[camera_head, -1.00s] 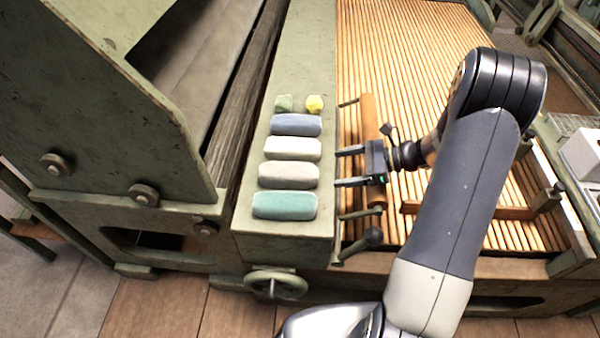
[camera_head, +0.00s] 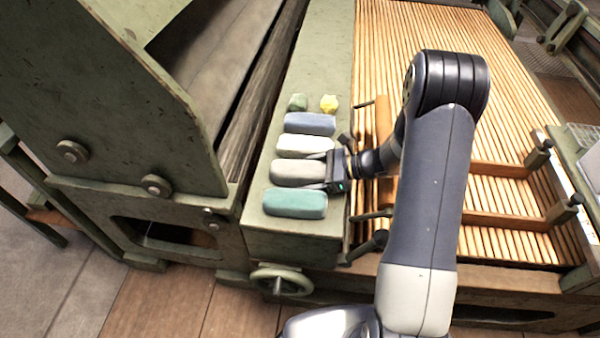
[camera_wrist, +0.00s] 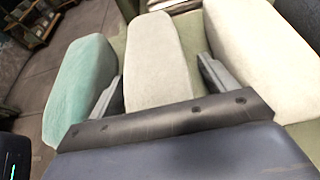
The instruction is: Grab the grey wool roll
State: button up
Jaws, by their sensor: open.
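The grey wool roll (camera_head: 288,171) lies on the green ledge between the white roll and the teal roll. It shows in the middle of the wrist view (camera_wrist: 152,50), pale and warm grey. My gripper (camera_head: 308,171) is open, with one finger on each side of the grey roll's right end. In the wrist view the fingers (camera_wrist: 160,72) straddle the near part of the roll, and gaps show beside it. The roll's near end is hidden behind the gripper body.
The teal roll (camera_head: 295,204) and white roll (camera_head: 300,146) flank the grey one closely. Beyond lie a blue-grey roll (camera_head: 310,124) and small green (camera_head: 297,103) and yellow (camera_head: 329,103) pieces. A slatted wooden apron (camera_head: 500,150) is to the right; a green machine frame (camera_head: 110,100) rises left.

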jog(key=shift+c, duration=0.4)
jog(key=c, duration=1)
